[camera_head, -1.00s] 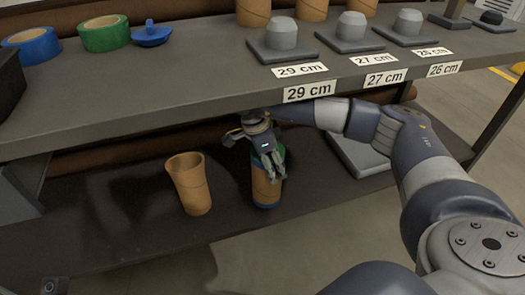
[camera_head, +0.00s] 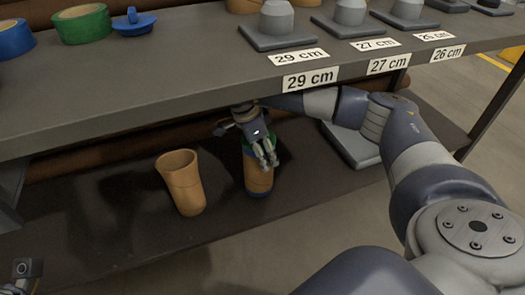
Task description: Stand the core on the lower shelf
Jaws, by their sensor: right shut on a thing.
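A brown cardboard core (camera_head: 258,181) with a blue band at its foot and green near its top is upright over the lower shelf (camera_head: 120,235). My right gripper (camera_head: 267,163) reaches in under the upper shelf and is shut on the core near its top. The fingers hide part of the core's upper end. I cannot tell whether its foot touches the shelf. A small part of what seems to be my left gripper (camera_head: 26,270) shows in the bottom left corner; its fingers are not clear.
Another open brown tube (camera_head: 182,182) stands left of the core, apart from it. A grey plate (camera_head: 352,146) lies to the right. The upper shelf (camera_head: 170,100) overhangs, with size labels, grey pegs, tape rolls and a blue cap. The lower shelf's left part is bare.

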